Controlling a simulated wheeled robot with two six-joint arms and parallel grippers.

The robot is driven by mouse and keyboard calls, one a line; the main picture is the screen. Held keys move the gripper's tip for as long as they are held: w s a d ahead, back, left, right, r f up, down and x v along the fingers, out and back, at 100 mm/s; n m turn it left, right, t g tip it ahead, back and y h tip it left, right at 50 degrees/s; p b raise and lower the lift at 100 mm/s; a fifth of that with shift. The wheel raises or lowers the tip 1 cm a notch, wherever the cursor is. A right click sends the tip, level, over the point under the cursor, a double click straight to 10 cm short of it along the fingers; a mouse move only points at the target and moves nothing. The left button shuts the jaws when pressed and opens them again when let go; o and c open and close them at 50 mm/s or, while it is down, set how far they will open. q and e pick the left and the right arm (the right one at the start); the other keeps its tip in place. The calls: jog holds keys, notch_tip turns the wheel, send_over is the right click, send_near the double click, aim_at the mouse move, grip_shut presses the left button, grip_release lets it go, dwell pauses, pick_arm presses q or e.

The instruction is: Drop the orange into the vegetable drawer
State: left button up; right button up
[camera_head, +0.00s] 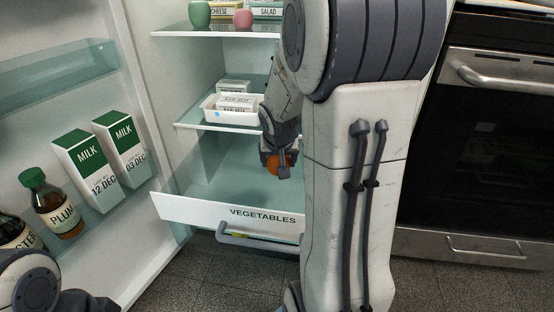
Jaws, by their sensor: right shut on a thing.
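The orange (272,165) is in my right gripper (276,164), which is shut on it. The gripper holds the orange above the vegetable drawer (228,213), near its right side and below the middle shelf. The drawer front is labelled "VEGETABLES", and the drawer is pulled out with its top open. The visible part of its inside looks empty. My right arm hides the drawer's right end. Part of my left arm shows at the lower left, but its gripper is not in view.
The open fridge door at the left holds milk cartons (88,170), a plum bottle (52,204) and another bottle. A white tray (232,108) sits on the middle shelf (196,122). An oven (480,150) stands at the right.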

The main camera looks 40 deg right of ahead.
jog(key=shift+f, duration=0.55)
pick_arm(q)
jog(key=shift+f, duration=0.5)
pick_arm(e)
jog(key=o, duration=1.4)
pick_arm(q)
notch_tip(320, 180, up, 6)
jog(key=p, duration=0.5)
jog(key=shift+f, duration=0.2)
pick_arm(e)
jog(key=v, duration=1)
jog(key=shift+s+a+r, duration=0.1)
jog(key=shift+a+r, duration=0.05)
jog(key=shift+r, duration=0.1)
